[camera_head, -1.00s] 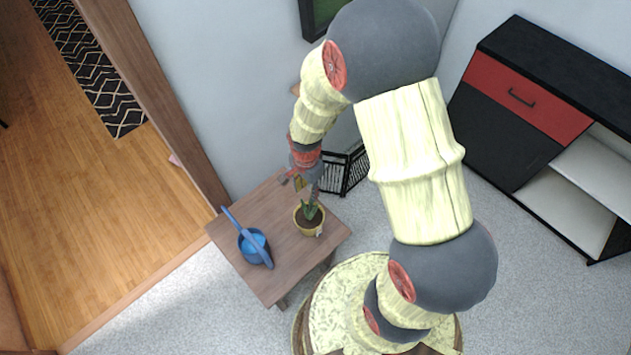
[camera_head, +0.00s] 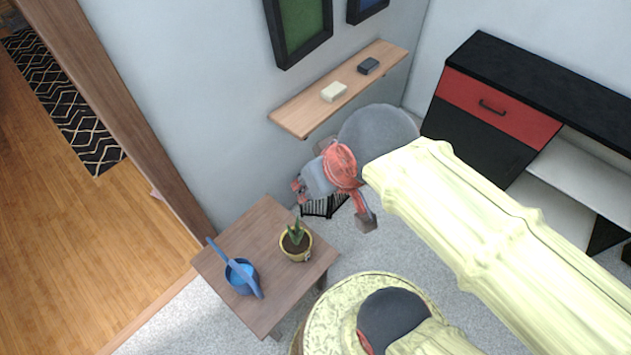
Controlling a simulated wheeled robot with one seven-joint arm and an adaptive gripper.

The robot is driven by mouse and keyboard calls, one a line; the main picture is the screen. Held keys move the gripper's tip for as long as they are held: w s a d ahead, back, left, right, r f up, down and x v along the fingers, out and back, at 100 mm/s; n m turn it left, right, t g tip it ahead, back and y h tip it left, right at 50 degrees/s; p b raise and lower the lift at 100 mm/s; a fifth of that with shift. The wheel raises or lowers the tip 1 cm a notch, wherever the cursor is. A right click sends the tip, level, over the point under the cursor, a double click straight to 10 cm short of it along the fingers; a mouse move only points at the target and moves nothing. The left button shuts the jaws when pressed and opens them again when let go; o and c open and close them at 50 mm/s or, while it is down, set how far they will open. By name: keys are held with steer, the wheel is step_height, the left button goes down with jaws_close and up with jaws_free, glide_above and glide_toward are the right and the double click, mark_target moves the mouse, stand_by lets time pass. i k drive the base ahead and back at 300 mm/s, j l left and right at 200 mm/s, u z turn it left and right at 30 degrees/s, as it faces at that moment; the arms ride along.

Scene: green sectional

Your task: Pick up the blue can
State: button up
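The blue can (camera_head: 234,278), a small watering can with a long straight blue bar across its top, stands on the left part of a wooden side table (camera_head: 238,231). My gripper (camera_head: 333,206) is red and grey, with its two fingers spread apart and nothing visible between them. The can is not covered by my arm.
A potted plant (camera_head: 295,245) in a yellow pot stands on the table, right of the can. A wall shelf (camera_head: 300,117) holds a white block and a dark block. A black and red cabinet (camera_head: 495,105) stands at right. A round cream-topped piece (camera_head: 331,320) is near the table.

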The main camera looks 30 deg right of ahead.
mark_target(239, 272)
steer(key=u, duration=0.9)
steer(key=j+z, duration=0.1)
steer(key=z, duration=0.4)
steer(key=j+z, duration=0.1)
steer(key=z, duration=0.85)
steer(key=k+j+z, duration=0.1)
steer(key=z, duration=0.85)
steer(key=k+j+z, duration=0.1)
steer(key=k+j, duration=0.15)
steer(key=k, duration=0.2)
steer(key=k+j, duration=0.2)
steer(key=k, duration=0.3)
steer(key=j+z, duration=0.05)
